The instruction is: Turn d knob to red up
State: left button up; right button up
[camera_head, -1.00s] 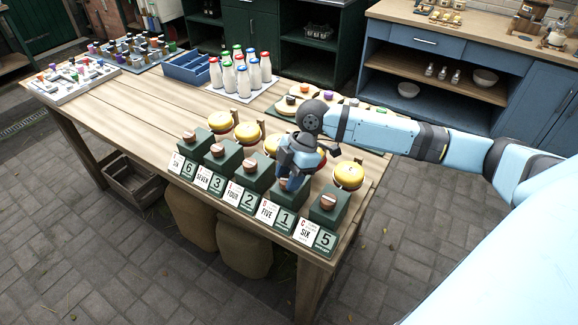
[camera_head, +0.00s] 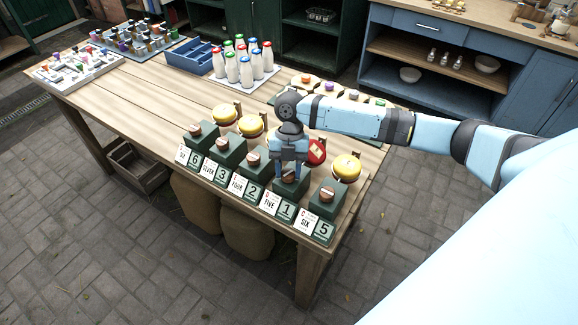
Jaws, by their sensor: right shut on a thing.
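A row of green boxes with round wooden knobs runs along the table's front edge, each with a disc behind it. My right gripper (camera_head: 289,172) is over the fourth box (camera_head: 288,188) from the left, the one by the number 1 card (camera_head: 286,211). It is shut on that box's knob, which is mostly hidden by the fingers. The disc (camera_head: 317,152) behind this box shows red, partly covered by my gripper. The other discs in plain view, such as the far right one (camera_head: 346,167), show yellow. My left gripper is out of view.
Milk bottles with coloured caps (camera_head: 246,70) and a blue crate (camera_head: 195,58) stand at the back. Trays of small parts (camera_head: 80,68) lie at the far left. The table's middle left (camera_head: 150,95) is clear. Neighbouring boxes stand close on both sides of my gripper.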

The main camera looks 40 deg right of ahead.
jog(key=shift+a+n+h, duration=0.1)
jog(key=shift+n+h, duration=0.5)
jog(key=shift+n, duration=1.1)
jog(key=shift+g, duration=0.3)
jog(key=o, duration=0.9)
jog(key=b+v, duration=0.1)
jog(key=v, duration=1.3)
